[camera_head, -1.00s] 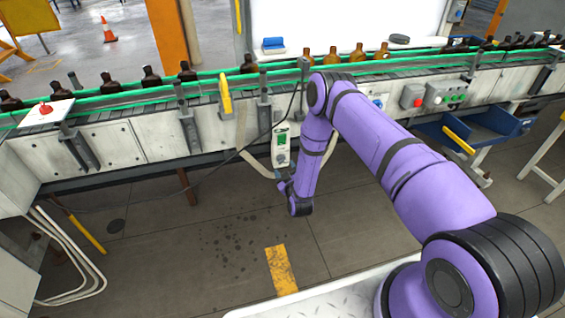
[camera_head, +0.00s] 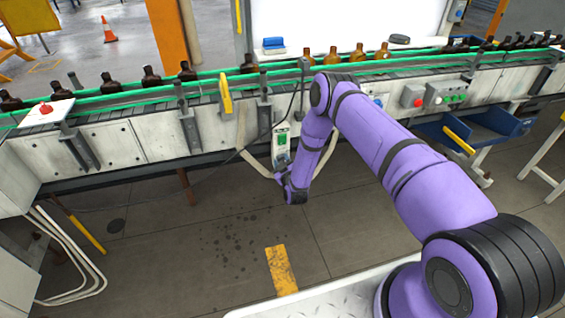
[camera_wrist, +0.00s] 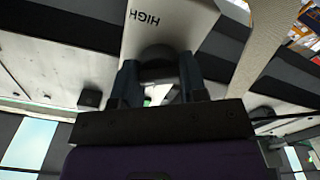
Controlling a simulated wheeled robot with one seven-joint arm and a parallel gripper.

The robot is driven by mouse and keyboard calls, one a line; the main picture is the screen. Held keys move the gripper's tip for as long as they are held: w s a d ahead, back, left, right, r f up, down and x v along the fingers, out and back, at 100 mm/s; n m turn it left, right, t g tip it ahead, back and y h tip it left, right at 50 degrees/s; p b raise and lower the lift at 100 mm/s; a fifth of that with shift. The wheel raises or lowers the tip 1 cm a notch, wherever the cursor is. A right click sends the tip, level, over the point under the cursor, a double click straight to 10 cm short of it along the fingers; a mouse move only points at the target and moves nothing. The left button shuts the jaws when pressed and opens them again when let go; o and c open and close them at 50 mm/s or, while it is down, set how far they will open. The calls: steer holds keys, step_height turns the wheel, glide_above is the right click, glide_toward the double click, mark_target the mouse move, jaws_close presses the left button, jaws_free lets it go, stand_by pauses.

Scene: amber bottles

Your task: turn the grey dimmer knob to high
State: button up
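The dimmer is a pale upright box (camera_head: 281,142) with a green part, fixed on the front of the conveyor frame. In the wrist view its pale face (camera_wrist: 175,22) fills the top middle, with the word HIGH upside down. The dark grey rounded knob (camera_wrist: 158,53) shows below that word, partly hidden by my fingers. My gripper (camera_wrist: 158,75) has its two dark fingers apart, one on each side of the knob's near edge; I cannot tell if they touch it. In the head view my gripper (camera_head: 281,178) is at the box's lower end, small and partly hidden by my wrist.
The conveyor (camera_head: 130,97) with green rails and brown bottles runs across above the box. Pale conduits (camera_head: 252,163) curve beside and below it, and a thin dark cable (camera_head: 215,170) hangs to the left. A blue bin (camera_head: 490,128) sits to the right. The floor in front is clear.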

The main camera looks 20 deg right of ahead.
steer(key=shift+m, duration=0.3)
steer(key=m, duration=1.1)
steer(key=shift+m, duration=0.3)
stand_by(0.6)
steer(key=o, duration=0.9)
steer(key=shift+d, duration=0.1)
steer(key=s, duration=1.1)
steer(key=shift+w, duration=0.1)
